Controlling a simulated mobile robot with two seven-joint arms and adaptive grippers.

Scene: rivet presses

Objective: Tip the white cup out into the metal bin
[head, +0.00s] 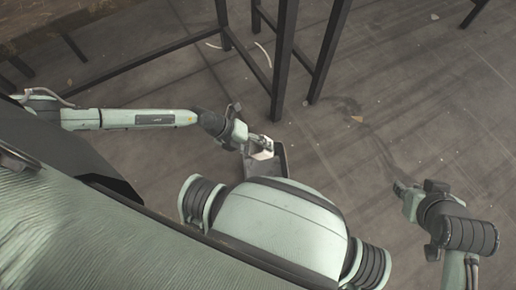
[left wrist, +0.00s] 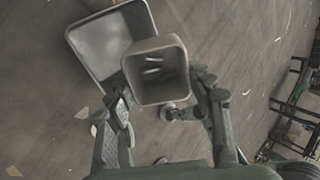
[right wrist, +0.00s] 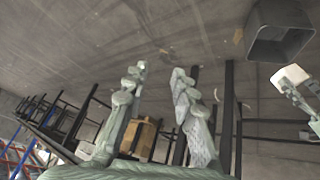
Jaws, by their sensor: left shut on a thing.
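The white cup (head: 262,152) is in my left gripper (head: 252,146), which is shut on it. In the left wrist view the cup (left wrist: 135,80) has a square, open mouth facing the camera, with several pale, slim pieces inside. The metal bin (head: 282,160) is dark grey and square; my body hides part of it in the head view. In the left wrist view the bin (left wrist: 82,62) lies beyond the cup, which overlaps its right edge. The right wrist view shows the bin (right wrist: 252,40) with the cup (right wrist: 290,75) near it. My right gripper (right wrist: 158,90) is open and empty, well apart from both.
Dark metal frame legs (head: 284,60) stand on the floor behind the bin. A brown box (right wrist: 140,136) and dark racks (right wrist: 70,120) show in the right wrist view. Small scraps lie on the floor (head: 400,100). The floor between my grippers is mostly clear.

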